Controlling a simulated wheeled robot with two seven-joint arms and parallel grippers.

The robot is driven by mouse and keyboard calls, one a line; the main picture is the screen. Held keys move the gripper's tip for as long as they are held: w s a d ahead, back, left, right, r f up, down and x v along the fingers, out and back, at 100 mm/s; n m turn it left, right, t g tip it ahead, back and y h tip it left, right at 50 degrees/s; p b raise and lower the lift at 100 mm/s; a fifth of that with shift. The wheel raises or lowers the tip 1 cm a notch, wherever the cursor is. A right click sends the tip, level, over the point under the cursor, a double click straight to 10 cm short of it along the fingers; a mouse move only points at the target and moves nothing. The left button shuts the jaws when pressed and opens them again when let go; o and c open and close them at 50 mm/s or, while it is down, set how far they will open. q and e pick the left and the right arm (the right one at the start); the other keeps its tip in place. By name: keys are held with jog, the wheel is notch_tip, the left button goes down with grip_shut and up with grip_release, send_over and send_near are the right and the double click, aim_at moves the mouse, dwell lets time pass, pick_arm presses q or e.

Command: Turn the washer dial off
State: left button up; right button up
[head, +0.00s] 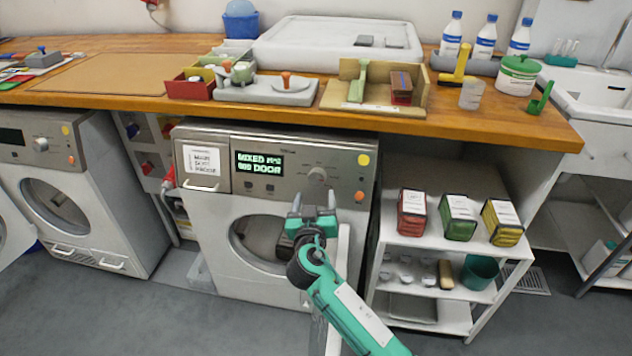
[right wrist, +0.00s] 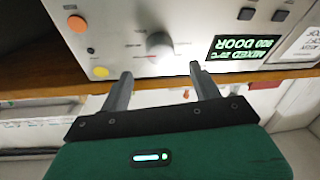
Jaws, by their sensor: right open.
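The washer (head: 217,235) stands under the wooden counter. Its grey round dial (head: 318,176) is on the control panel, right of a lit green display (head: 259,163) that includes the word DOOR. My right gripper (head: 313,203) is in front of the washer, just below the dial in the head view. In the right wrist view, upside down, the dial (right wrist: 159,44) lies beyond and between the spread fingertips (right wrist: 160,72), with nothing gripped. The dial appears clear of the fingers. Its exact setting is too small to read. My left gripper is not in view.
A white panel, seemingly the washer's open door (head: 343,245), stands beside my right forearm. A second machine (head: 85,200) is at left. A white shelf unit (head: 388,235) with several boxes is at right. The counter edge (head: 300,112) overhangs the panel.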

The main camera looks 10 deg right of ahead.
aim_at(317, 180)
jog(key=x, duration=0.7)
jog(key=shift+s, duration=0.1)
